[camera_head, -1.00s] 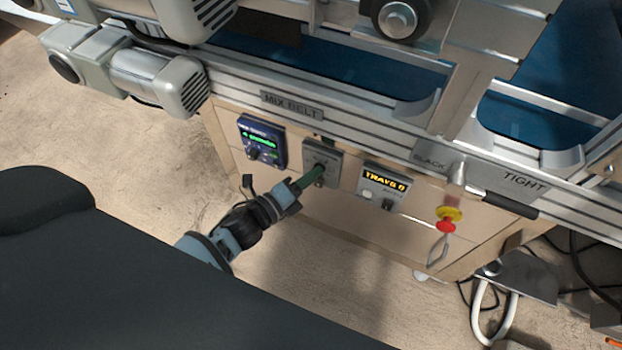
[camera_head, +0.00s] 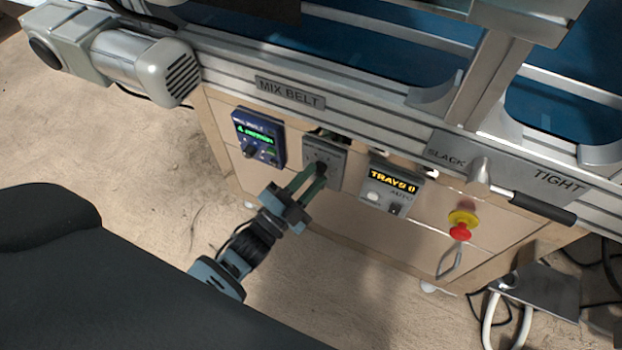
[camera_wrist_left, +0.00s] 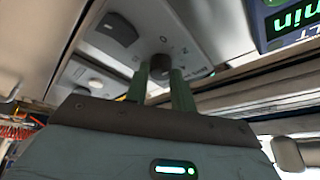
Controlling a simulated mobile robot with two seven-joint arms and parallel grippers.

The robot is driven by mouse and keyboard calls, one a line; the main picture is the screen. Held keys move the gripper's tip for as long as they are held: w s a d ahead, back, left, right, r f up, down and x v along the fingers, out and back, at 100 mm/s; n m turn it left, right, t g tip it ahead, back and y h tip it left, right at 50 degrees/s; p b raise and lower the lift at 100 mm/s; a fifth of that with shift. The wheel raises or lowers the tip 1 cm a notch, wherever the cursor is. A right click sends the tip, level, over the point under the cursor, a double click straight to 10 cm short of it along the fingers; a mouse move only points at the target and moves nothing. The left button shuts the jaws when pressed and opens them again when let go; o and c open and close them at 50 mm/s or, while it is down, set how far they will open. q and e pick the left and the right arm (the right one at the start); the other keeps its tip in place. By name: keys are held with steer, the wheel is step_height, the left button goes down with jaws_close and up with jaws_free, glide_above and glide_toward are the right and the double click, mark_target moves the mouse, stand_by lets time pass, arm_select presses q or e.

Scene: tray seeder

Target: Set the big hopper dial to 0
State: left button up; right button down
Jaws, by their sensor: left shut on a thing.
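The big hopper dial is a small dark round knob (camera_wrist_left: 160,65) on a grey panel (camera_head: 325,152) below the mix belt sign. In the head view my left gripper (camera_head: 315,180) reaches it from below left with its two green fingers. In the left wrist view the fingers (camera_wrist_left: 160,78) stand one on each side of the knob, shut on it. Small marks surround the knob, but its pointer is hidden and I cannot tell the setting. My right gripper is not in view.
A blue panel (camera_head: 259,137) with a green display is left of the dial panel. A tray counter (camera_head: 391,185) is close on its right. Further right are a red and yellow button (camera_head: 461,226) and the slack/tight lever (camera_head: 535,207). The floor in front is clear.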

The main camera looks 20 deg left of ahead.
arm_select(q)
steer(key=n+t+y, duration=0.1)
steer(key=n, duration=0.2)
steer(key=n+t+y+b, duration=0.1)
steer(key=n, duration=0.2)
steer(key=shift+d+f, duration=0.15)
steer(key=n+y, duration=0.2)
steer(key=n, duration=0.2)
steer(key=shift+d+t, duration=0.1)
steer(key=shift+t, duration=0.2)
steer(key=shift+n+y, duration=0.6)
steer(key=shift+n, duration=0.3)
steer(key=o, duration=1)
